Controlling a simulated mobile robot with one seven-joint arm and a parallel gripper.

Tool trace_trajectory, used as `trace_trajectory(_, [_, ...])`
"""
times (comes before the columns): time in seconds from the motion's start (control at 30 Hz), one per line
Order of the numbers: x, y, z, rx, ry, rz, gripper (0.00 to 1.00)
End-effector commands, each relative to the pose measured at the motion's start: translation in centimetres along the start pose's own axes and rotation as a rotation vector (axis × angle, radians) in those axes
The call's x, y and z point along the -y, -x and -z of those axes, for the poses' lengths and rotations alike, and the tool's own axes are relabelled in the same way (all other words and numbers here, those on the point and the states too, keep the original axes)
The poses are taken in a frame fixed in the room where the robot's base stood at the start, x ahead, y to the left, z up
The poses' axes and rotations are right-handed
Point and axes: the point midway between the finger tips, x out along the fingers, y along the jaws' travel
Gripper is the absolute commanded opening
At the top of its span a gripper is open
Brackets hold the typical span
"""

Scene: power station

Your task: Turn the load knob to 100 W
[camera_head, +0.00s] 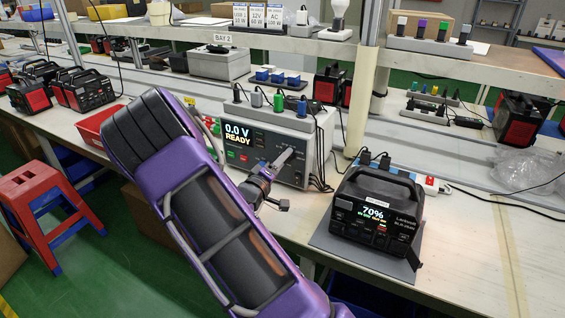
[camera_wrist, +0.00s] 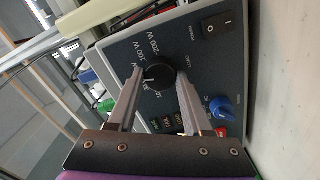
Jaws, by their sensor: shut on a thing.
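The test unit (camera_head: 268,135) is a grey box with a dark front panel, and its display reads 0.0 V READY. My gripper (camera_head: 284,158) reaches that panel from the front and hides the knob there. In the wrist view the black load knob (camera_wrist: 161,74) lies between the two fingertips of my gripper (camera_wrist: 163,80), which is shut on it. The knob's white mark points left in the picture, near a partly hidden label between 100 W and 30. The 100 W and 200 W labels lie further up the scale.
A blue knob (camera_wrist: 222,108) and a rocker switch (camera_wrist: 217,27) are close to the load knob. A black power station (camera_head: 375,215) showing 70% stands on a grey mat to the right. Cables hang beside the test unit. A red stool (camera_head: 45,195) stands at left.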

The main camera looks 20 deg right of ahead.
Motion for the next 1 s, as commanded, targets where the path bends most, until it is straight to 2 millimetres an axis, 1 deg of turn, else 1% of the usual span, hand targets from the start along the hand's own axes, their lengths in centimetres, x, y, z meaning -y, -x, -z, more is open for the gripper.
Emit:
trace_trajectory(0.4, [0.02,0.01,-0.05,0.001,-0.391,0.001,0.00])
trace_trajectory(0.6, [0.03,0.02,-0.02,0.001,-0.554,0.001,0.00])
trace_trajectory(0.8, [0.05,0.02,-0.05,0.001,-0.675,0.002,0.00])
trace_trajectory(1.0, [0.04,0.02,-0.05,0.001,-0.748,0.001,0.00])
